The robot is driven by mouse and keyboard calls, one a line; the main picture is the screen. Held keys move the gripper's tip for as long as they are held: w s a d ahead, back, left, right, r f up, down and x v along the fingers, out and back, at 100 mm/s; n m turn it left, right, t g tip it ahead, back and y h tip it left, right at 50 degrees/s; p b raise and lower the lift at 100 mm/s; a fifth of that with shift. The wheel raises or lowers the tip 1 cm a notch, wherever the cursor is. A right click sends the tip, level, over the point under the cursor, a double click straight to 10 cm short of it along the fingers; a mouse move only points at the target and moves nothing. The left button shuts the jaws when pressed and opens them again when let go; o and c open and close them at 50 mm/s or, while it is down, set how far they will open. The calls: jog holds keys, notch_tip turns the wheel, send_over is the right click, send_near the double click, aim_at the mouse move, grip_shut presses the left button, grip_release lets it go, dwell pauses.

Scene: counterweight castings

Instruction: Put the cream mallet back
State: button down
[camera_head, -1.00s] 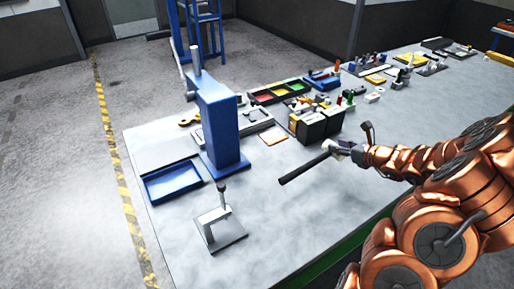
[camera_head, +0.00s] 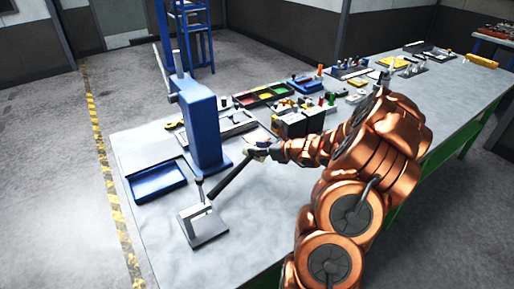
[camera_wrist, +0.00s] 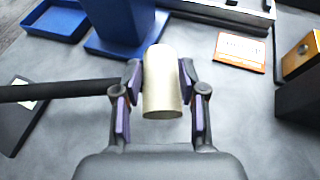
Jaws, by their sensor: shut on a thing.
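The cream mallet has a cream cylindrical head (camera_wrist: 162,85) and a long black handle. In the wrist view my gripper (camera_wrist: 160,100) is shut on the head, with a purple-padded finger on each side. The handle (camera_wrist: 65,89) runs out to the left. In the head view my gripper (camera_head: 262,150) is over the table, and the handle (camera_head: 230,178) slopes down to the left, its end overlapping a small stand (camera_head: 208,232) in the picture. The stand has a grey base plate and a pale upright with a dark-topped post. I cannot tell whether the handle touches it.
A tall blue press (camera_head: 205,130) stands behind the handle, with a shallow blue tray (camera_head: 157,182) to its left. An orange-and-white card (camera_wrist: 240,52) and dark boxes (camera_head: 290,125) lie behind and right. The table front near the stand is clear.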

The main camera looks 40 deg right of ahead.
aim_at(264, 160)
jog(key=shift+f+b, duration=1.45)
jog(key=shift+f, duration=0.8)
jog(key=shift+f, duration=0.3)
jog(key=c, duration=0.6)
grip_release()
jog(key=v, duration=1.2)
jog(key=shift+a, duration=0.1)
jog(key=shift+s, duration=0.1)
